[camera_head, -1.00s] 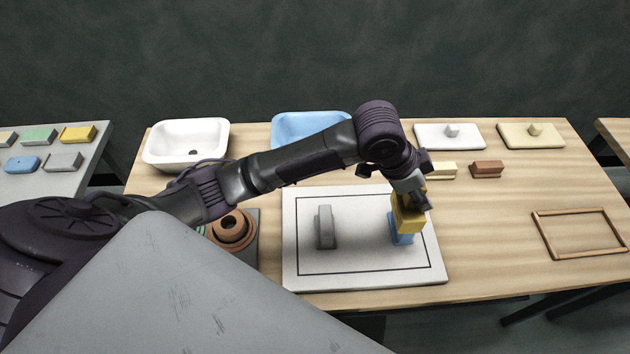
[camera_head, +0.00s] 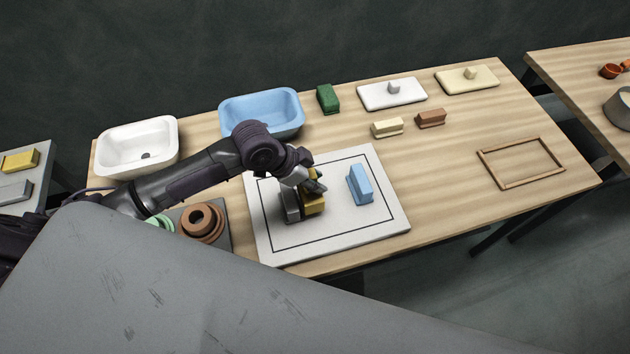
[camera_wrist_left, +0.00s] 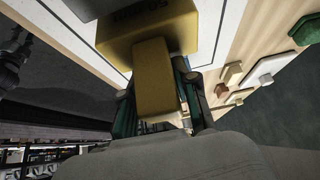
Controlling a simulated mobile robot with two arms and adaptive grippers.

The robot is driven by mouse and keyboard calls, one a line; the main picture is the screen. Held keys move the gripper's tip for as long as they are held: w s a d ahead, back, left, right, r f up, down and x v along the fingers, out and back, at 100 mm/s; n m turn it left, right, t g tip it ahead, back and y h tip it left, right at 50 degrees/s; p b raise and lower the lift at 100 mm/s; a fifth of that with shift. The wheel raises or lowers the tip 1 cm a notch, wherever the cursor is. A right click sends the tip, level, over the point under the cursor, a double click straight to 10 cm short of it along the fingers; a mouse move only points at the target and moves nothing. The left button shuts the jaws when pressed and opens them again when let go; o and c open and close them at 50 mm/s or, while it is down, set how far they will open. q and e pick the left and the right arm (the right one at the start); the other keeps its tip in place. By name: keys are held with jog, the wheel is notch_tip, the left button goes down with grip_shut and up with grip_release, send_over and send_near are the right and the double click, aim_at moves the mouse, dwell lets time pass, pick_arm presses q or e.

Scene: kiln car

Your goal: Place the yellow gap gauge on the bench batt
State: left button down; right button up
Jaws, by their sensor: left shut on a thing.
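My left gripper (camera_head: 312,184) is shut on the yellow gap gauge (camera_head: 315,206), low over the bench batt (camera_head: 383,226), a white board with a black outline. The gauge is right beside a grey upright block (camera_head: 291,204) on the batt. I cannot tell whether the gauge touches the block or the batt. A blue block (camera_head: 360,184) stands on the batt to the right, apart from the gauge. In the left wrist view the gauge (camera_wrist_left: 155,75) shows a wide yellow body and a narrower part between the fingers. My right gripper is not in view.
A white basin (camera_head: 138,148), a blue basin (camera_head: 262,112) and a green block (camera_head: 328,98) stand along the back. Brown rings (camera_head: 203,222) are left of the batt. A wooden frame (camera_head: 521,162) lies at right, with clear table between it and the batt.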

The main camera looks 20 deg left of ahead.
pick_arm(q)
jog(key=shift+f, duration=1.05)
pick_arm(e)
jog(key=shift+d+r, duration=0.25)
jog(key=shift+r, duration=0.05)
pick_arm(q)
jog(key=shift+f, duration=0.1)
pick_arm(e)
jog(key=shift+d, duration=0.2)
pick_arm(q)
jog(key=c, duration=0.9)
grip_release()
jog(key=shift+o, duration=0.2)
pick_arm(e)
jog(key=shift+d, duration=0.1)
pick_arm(q)
jog(key=b+v, duration=0.1)
jog(key=v, duration=1.1)
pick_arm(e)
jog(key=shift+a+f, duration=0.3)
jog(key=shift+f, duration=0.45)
